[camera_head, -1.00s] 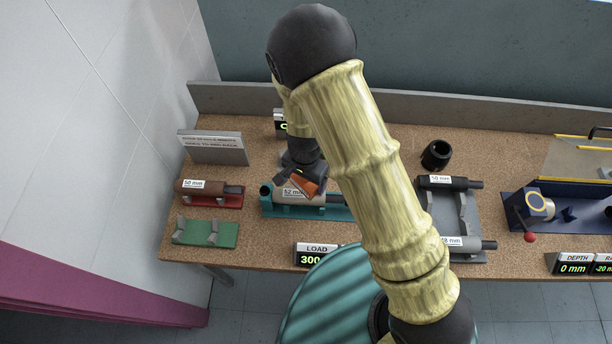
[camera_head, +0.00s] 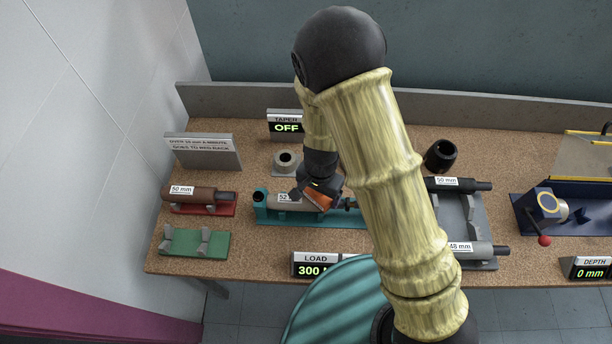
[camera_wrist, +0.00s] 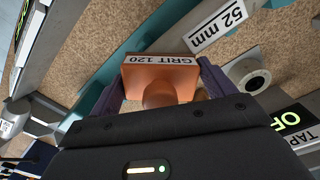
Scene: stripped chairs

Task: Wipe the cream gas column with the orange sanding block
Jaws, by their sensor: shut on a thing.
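My gripper (camera_head: 322,188) is shut on the orange sanding block (camera_head: 318,202). The block also shows in the wrist view (camera_wrist: 160,78), gripped between both fingers, with its "GRIT 120" label facing the camera. A pale grey-cream column (camera_head: 296,204) labelled 52 mm lies on its side in a teal cradle (camera_head: 268,216). The block is at the column's right part, right of its label; I cannot tell whether they touch. In the wrist view the column (camera_wrist: 248,30) runs beyond the block at upper right. My arm and gripper hide part of the cradle's right side.
A brown 50 mm column (camera_head: 200,197) lies in a red cradle at left, behind an empty green cradle (camera_head: 195,243). Two columns rest on a grey rack (camera_head: 455,215) at right. A taper display reading OFF (camera_head: 286,124) and a grey ring (camera_head: 286,161) stand behind.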

